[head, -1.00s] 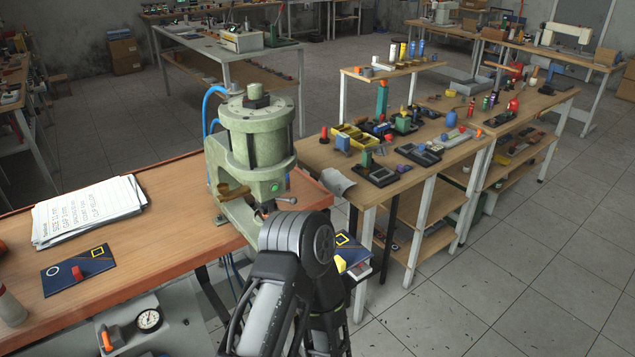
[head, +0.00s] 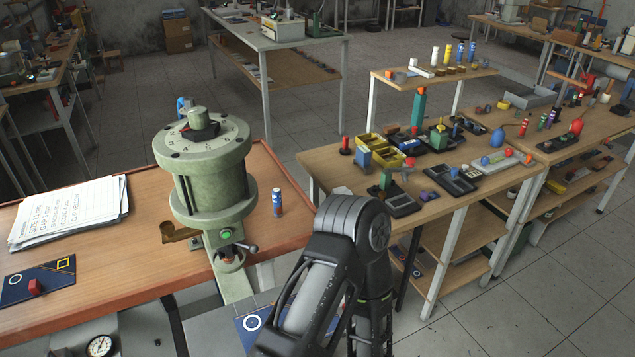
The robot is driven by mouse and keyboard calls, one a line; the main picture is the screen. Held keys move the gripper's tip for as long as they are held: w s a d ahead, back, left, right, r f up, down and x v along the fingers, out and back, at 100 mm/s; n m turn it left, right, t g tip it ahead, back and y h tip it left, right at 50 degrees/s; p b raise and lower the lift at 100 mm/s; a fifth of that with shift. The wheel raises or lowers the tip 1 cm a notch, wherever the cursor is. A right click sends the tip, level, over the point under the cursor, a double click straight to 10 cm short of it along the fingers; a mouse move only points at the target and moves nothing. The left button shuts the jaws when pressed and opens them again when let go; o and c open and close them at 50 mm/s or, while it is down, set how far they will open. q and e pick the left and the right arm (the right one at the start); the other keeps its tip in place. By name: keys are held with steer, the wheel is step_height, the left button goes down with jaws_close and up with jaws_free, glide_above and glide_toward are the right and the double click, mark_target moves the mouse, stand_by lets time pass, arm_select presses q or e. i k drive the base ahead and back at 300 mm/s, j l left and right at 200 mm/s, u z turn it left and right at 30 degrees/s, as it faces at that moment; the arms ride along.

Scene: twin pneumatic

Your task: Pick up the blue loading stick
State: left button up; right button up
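No object is labelled as the loading stick. A small upright blue cylinder with a pale band (head: 278,203) stands on the wooden bench, just right of the green pneumatic press (head: 210,170); it may be the blue loading stick. Two other slim blue upright items (head: 466,52) stand on the raised shelf of the table to the right. One of my arms, black and grey, rises from the bottom centre, in front of the bench's right end, and bends downward. Its gripper is hidden or out of frame. My other arm is not in view.
A dark blue card with a red piece (head: 35,287) and a stack of papers (head: 70,212) lie on the bench (head: 120,250) at left. Another blue card (head: 255,325) lies below the press, partly behind my arm. The right table (head: 325,172) is crowded with small parts.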

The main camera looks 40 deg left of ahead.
mark_target(276, 193)
steer(key=i, duration=1.45)
steer(key=i+l+u, duration=0.1)
steer(key=i, duration=1.3)
steer(key=u, duration=4.7)
